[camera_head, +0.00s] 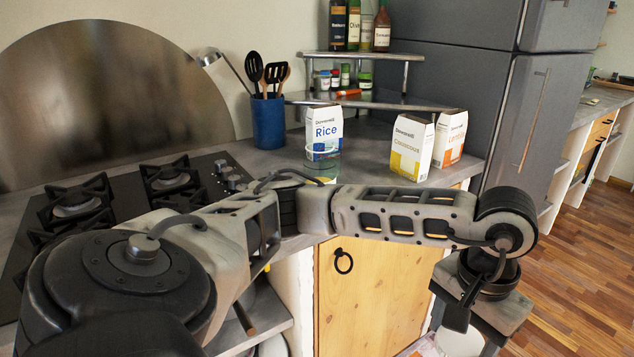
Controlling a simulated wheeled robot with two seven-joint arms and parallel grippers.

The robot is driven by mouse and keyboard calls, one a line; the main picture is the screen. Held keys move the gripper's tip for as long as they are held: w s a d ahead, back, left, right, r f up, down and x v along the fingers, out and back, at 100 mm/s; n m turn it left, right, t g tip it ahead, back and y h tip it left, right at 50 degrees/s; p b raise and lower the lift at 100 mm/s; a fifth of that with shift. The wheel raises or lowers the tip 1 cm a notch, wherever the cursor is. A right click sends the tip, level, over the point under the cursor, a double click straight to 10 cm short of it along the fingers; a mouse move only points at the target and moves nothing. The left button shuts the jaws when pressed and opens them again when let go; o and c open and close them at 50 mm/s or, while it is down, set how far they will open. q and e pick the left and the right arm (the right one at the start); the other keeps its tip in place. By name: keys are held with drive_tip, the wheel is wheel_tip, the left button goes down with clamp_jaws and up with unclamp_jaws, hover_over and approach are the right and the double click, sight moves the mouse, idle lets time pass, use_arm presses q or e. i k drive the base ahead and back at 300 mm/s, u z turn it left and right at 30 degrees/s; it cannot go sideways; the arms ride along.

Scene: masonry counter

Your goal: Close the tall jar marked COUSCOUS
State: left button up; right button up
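No jar with a readable COUSCOUS mark shows. A white and yellow carton marked Couscous (412,148) stands upright on the counter at the right. A clear rim, perhaps of a glass vessel, shows in front of the Rice carton (325,130); my arm hides what is below it. My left arm comes in from the left and crosses the picture to the right. Its wrist hangs at the lower right, past the counter's front edge, and the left gripper is mostly hidden there, so its fingers cannot be made out. A whitish round thing (458,343) is partly visible below it. My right gripper is out of view.
A gas hob (120,200) lies at the left. A blue utensil pot (268,122) stands behind. A Lentils carton (450,138) stands beside the Couscous carton. A small shelf (365,56) holds bottles. A grey fridge (480,90) is at the right. Bare counter shows between the cartons.

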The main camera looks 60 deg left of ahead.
sight(320, 156)
drive_tip(key=u, duration=1.4)
